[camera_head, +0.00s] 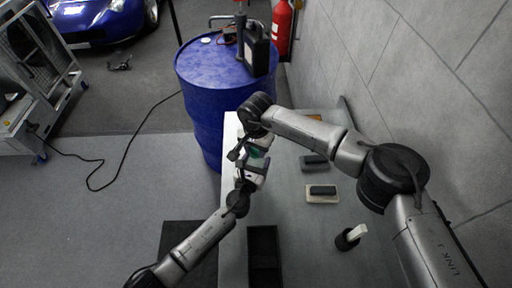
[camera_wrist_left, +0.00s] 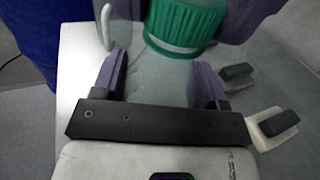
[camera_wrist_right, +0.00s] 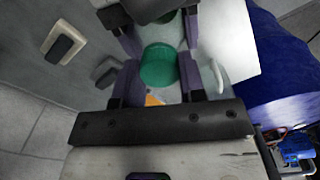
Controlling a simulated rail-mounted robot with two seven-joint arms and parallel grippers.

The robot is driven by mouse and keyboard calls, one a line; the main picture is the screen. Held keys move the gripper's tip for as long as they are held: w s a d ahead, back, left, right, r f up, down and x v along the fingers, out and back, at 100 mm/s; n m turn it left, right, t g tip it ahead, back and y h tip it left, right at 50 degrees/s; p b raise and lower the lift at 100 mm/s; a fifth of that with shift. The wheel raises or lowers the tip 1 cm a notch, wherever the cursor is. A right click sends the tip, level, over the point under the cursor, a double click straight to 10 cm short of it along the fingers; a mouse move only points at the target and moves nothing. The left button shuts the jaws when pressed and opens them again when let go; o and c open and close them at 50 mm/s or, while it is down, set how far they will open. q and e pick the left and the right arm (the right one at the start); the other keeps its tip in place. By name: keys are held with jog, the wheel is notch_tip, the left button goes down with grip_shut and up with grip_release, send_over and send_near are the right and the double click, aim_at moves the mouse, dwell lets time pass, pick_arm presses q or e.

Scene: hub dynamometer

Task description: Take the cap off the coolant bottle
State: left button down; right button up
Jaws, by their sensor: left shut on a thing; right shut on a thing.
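The coolant bottle (camera_wrist_left: 160,80) is pale and translucent with a green ribbed cap (camera_wrist_left: 185,22). Both are largely hidden by my grippers in the head view, over the bench's left edge. My left gripper (camera_wrist_left: 162,80) is shut on the bottle's body, with a finger on each side. My right gripper (camera_wrist_right: 160,82) is shut on the green cap, which also shows between its fingers in the right wrist view (camera_wrist_right: 158,66). A pale curved handle (camera_wrist_right: 218,75) stands beside the bottle. The cap sits at the bottle's end; I cannot tell whether a gap separates them.
The grey bench (camera_head: 295,215) holds a black tray (camera_head: 262,258), a dark cup with a white item (camera_head: 347,238), a pale pad with a dark block (camera_head: 322,193) and another dark block (camera_head: 314,162). A blue drum (camera_head: 205,85) stands behind; a wall rises at right.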

jog(key=n, duration=1.1)
jog(key=shift+n, duration=0.3)
jog(key=o, duration=1)
